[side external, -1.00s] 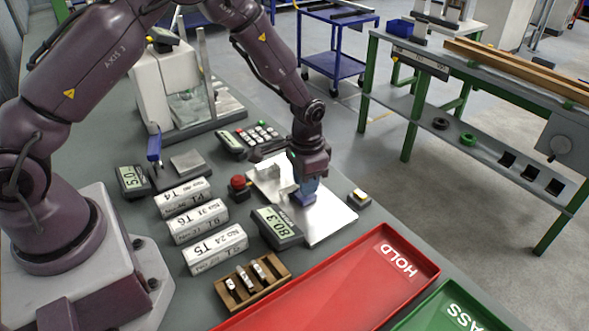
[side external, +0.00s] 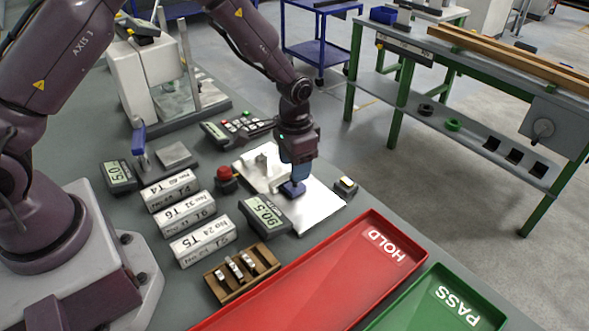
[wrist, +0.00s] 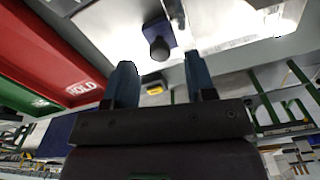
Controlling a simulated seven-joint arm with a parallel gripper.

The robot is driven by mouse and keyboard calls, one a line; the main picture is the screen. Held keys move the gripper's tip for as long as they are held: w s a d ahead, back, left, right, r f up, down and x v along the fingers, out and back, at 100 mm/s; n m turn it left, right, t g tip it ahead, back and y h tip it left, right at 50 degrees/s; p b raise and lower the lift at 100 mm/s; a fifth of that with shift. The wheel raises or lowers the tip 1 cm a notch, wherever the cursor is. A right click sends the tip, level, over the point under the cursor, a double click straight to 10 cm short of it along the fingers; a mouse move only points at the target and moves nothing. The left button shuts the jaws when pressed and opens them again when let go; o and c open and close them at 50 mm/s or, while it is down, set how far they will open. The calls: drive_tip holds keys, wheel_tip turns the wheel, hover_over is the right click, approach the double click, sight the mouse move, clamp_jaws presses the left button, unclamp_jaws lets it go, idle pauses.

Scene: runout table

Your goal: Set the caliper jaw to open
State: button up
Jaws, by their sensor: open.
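The caliper stands on a bright metal plate (side external: 316,214) with a pale fixed block (side external: 262,160) toward its far left end. Its sliding jaw (side external: 291,190) is a small dark blue block near the plate's middle. In the wrist view the blue jaw (wrist: 178,37) carries a dark round knob (wrist: 159,48). My gripper (side external: 297,181) points down right at the jaw. In the wrist view my gripper (wrist: 160,66) is open, its two blue fingers apart with the knob appearing between their tips. I cannot tell whether a finger touches it. The display (side external: 265,214) seems to read 90.5.
A red button (side external: 225,175) and labelled white blocks (side external: 184,213) stand left of the plate. A small yellow-topped button box (side external: 346,186) is right of it. A wooden rack (side external: 242,270), the red HOLD tray (side external: 310,275) and the green PASS tray (side external: 440,305) lie in front.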

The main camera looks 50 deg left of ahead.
sight(288, 189)
wheel_tip(288, 189, up, 11)
drive_tip(key=shift+f, duration=0.15)
drive_tip(key=s+a+r+n+t, duration=0.1)
drive_tip(key=s+r+t, duration=0.1)
drive_tip(key=s+r, duration=0.6)
drive_tip(key=s+a+r+n+t, duration=0.1)
drive_tip(key=s+r+t, duration=0.2)
drive_tip(key=s+r, duration=0.6)
drive_tip(key=shift+s+a+n+t, duration=0.2)
drive_tip(key=shift+s+n+t, duration=0.1)
drive_tip(key=shift+s, duration=2.85)
